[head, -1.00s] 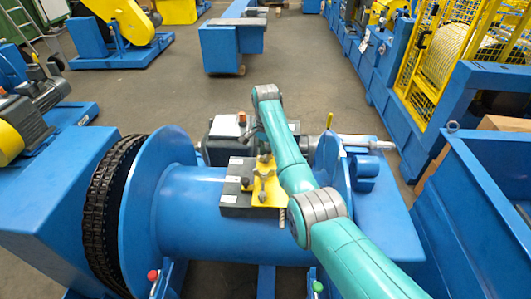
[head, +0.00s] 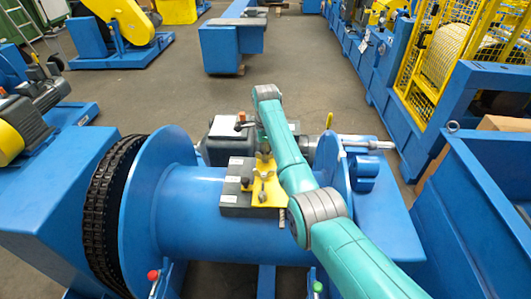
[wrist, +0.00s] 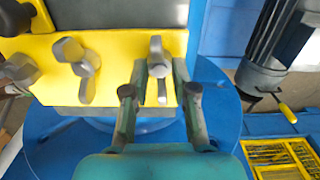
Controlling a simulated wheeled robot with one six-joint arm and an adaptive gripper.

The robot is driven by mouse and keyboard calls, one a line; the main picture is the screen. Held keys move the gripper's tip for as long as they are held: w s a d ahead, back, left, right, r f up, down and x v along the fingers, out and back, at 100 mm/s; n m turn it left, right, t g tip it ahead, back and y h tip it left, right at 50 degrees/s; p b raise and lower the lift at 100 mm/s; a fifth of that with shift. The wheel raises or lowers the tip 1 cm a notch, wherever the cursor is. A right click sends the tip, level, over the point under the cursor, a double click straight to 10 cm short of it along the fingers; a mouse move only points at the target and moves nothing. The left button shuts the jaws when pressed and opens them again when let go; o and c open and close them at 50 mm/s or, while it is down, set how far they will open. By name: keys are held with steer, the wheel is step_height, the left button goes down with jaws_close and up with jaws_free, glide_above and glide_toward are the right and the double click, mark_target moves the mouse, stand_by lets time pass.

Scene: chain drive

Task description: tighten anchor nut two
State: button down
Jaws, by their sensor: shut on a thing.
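In the wrist view a yellow plate (wrist: 115,62) carries three grey winged anchor nuts in a row: a left one (wrist: 18,70), a middle one (wrist: 76,55) and a right one (wrist: 157,62). No numbers show on them. My gripper (wrist: 159,92) has its two dark fingers on either side of the right nut, shut on its lower wing, which stands roughly upright in the picture. In the head view the yellow plate (head: 268,188) sits on top of the blue drum (head: 190,205). My teal arm reaches over it and hides its right part, and the fingers cannot be made out.
A blue flange with a black chain (head: 105,200) stands at the drum's left. A grey shaft (head: 365,142) sticks out on the right. A grey motor with a yellow handle (wrist: 287,113) is right of the plate. Open floor (head: 150,100) lies beyond.

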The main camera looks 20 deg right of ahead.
steer(key=shift+w+r+m, duration=0.15)
steer(key=shift+r+m, duration=0.05)
steer(key=shift+m, duration=0.2)
steer(key=c, duration=1.2)
jaws_free()
steer(key=shift+c, duration=0.2)
steer(key=shift+f, duration=0.1)
step_height(320, 180, up, 12)
